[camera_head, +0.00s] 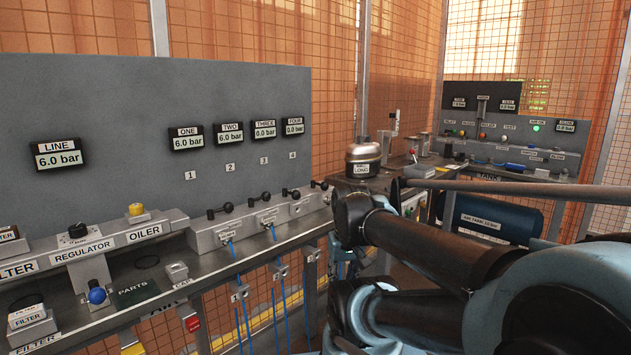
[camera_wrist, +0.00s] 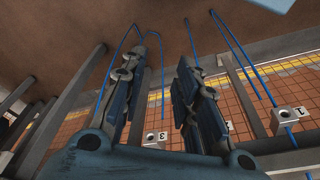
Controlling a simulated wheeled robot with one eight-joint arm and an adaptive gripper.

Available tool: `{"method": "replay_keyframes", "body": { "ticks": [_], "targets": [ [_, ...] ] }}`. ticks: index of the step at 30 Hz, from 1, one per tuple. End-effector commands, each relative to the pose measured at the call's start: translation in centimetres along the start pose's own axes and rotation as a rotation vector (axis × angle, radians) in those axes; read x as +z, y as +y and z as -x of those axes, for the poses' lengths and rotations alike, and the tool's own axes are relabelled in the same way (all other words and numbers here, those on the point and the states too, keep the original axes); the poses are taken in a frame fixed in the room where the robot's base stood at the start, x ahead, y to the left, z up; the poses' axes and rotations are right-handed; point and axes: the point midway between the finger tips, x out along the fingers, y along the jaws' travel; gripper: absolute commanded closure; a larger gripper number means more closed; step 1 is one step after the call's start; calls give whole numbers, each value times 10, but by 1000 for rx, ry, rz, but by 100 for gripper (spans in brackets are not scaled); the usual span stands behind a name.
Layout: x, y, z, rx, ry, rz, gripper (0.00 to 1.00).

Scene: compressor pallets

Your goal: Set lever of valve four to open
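Valve four's black lever (camera_head: 320,185) sits at the far right end of the grey valve block on the bench, below the number 4 plate (camera_head: 292,155). Its handle lies nearly flat, angled like lever three's (camera_head: 291,193); levers one (camera_head: 220,210) and two (camera_head: 259,200) slant the other way. Gauge FOUR (camera_head: 293,126) reads 0.0 bar. My gripper (camera_wrist: 160,72) shows in the wrist view with its two fingers apart and nothing between them. It appears to be below the bench, near hanging blue hoses. In the head view the gripper cannot be made out, and lever four is not visible in the wrist view.
Gauges ONE (camera_head: 186,139) and TWO (camera_head: 229,133) read 6.0 bar; THREE (camera_head: 264,130) reads 0.0. Blue hoses (camera_head: 240,295) hang before the bench. Tagged blocks 3 (camera_wrist: 155,139) and 1 (camera_wrist: 289,116) show near my fingers. A blue tank (camera_head: 492,217) stands at right.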

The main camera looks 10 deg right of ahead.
Motion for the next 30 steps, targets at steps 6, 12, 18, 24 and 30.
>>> {"method": "replay_keyframes", "body": {
  "ticks": [6,12,18,24,30],
  "targets": [
    [-32,3,34,10,-7,49,71],
    [-98,5,91,30,-23,139,71],
    [-168,4,139,50,-40,233,71],
    [-241,2,178,68,-58,324,71],
    [-314,-3,208,86,-78,415,71]
  ]
}}
